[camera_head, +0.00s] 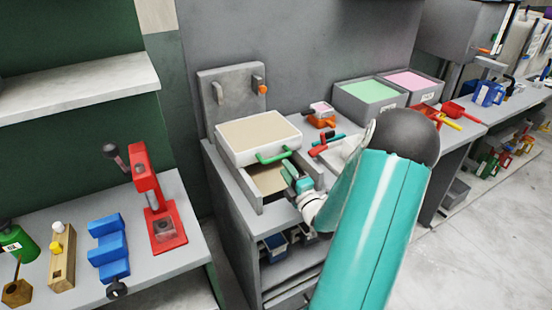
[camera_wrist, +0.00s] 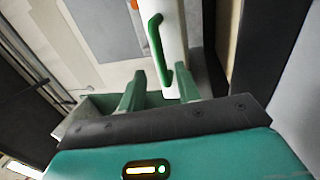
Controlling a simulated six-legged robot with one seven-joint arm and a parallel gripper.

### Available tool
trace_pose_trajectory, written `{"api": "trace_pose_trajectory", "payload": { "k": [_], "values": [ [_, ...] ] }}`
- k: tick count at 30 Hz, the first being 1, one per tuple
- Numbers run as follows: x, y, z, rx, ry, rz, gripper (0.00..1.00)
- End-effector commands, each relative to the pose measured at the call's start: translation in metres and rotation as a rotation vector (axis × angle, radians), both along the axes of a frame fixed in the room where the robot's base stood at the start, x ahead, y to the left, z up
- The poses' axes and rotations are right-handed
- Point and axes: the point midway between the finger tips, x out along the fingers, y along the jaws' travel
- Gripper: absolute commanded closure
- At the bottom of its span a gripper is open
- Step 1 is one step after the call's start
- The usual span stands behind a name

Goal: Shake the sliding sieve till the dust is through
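The sieve (camera_head: 258,137) is a white-rimmed tray with a beige, flat fill. It lies on a grey open-topped box (camera_head: 248,190) on the bench. Its green handle (camera_head: 273,157) is on the side facing my gripper. My gripper (camera_head: 289,174) is just in front of the handle, a little right and below it. In the wrist view the fingers of my gripper (camera_wrist: 160,74) are apart, with the lower end of the green handle (camera_wrist: 154,38) between or just beyond their tips. I cannot tell whether they touch. Part of the box is hidden by my gripper.
A grey backboard with pegs (camera_head: 232,90) stands behind the sieve. Right of it are an orange-and-red tool (camera_head: 322,114) and grey bins with green (camera_head: 370,91) and pink (camera_head: 412,81) contents. A red press (camera_head: 158,200) and blue block (camera_head: 109,247) stand on the left bench.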

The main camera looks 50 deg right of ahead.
Motion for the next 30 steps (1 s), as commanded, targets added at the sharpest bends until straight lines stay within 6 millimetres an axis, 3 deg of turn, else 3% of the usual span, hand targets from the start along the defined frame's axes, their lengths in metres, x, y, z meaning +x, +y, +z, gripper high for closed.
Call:
{"api": "trace_pose_trajectory", "payload": {
  "k": [3,9,21,26,30],
  "values": [
    [0.023,-0.006,0.005,0.0,-0.001,0.002,0.67],
    [0.052,-0.013,0.01,0.001,0.0,0.002,0.67],
    [0.062,-0.015,0.012,0.001,0.001,0.001,0.67],
    [0.062,-0.015,0.012,0.001,0.001,0.001,0.98],
    [0.062,-0.015,0.012,0.001,0.0,0.001,1.0]
  ]
}}
